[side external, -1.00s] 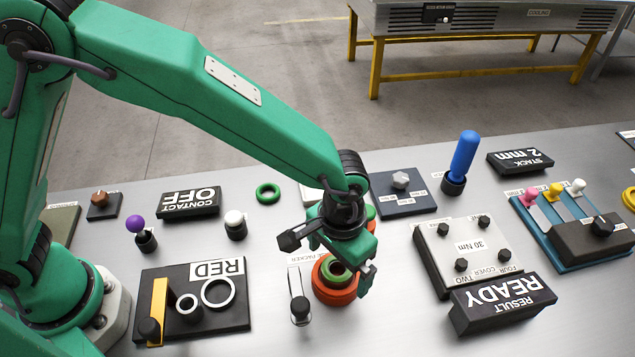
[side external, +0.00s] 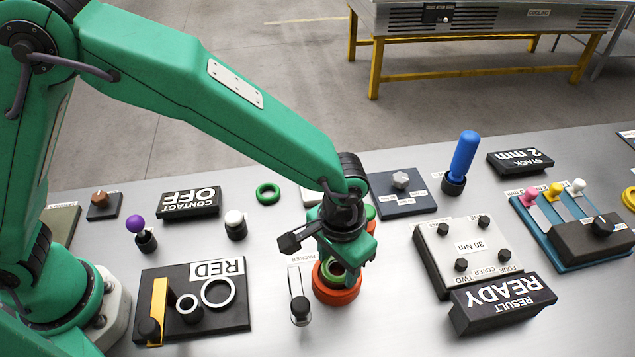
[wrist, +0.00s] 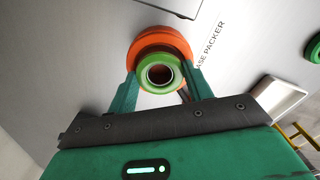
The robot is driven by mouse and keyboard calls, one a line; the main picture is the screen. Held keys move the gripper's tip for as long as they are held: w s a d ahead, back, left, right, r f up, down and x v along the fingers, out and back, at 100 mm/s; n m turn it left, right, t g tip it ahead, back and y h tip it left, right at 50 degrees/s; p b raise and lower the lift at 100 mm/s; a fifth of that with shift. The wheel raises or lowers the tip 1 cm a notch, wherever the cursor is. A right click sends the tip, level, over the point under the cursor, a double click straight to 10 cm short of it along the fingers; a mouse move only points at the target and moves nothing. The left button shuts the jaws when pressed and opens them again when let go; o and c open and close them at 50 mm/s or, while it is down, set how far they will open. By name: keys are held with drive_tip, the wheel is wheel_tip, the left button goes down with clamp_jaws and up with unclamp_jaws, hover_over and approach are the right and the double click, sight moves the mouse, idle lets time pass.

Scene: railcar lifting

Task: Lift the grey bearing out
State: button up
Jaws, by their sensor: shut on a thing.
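A thick green ring (wrist: 150,88) with a grey inner ring (wrist: 160,75) around a dark bore sits at the orange round housing (wrist: 174,38). The grey inner part is the only grey bearing-like piece I can make out there. In the side view the green ring (side external: 335,270) shows at the top of the orange housing (side external: 335,294). My gripper (side external: 337,272) points down over it, its fingers on both sides of the green ring, shut on it. In the wrist view the fingers flank the ring; their exact contact is partly hidden.
A packer plate with a black-knobbed post (side external: 300,309) stands just left of the housing. The RED board (side external: 194,300) is farther left, and the cover block (side external: 468,250) and READY sign (side external: 503,303) are to the right. A loose green ring (side external: 268,193) lies behind.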

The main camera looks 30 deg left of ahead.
sight(338, 268)
drive_tip(key=shift+r, duration=0.3)
drive_tip(key=shift+r, duration=0.7)
drive_tip(key=shift+r, duration=0.35)
drive_tip(key=shift+r, duration=0.4)
drive_tip(key=shift+r, duration=0.3)
drive_tip(key=shift+r, duration=0.7)
drive_tip(key=shift+r, duration=0.35)
drive_tip(key=shift+r, duration=0.35)
drive_tip(key=shift+r, duration=0.1)
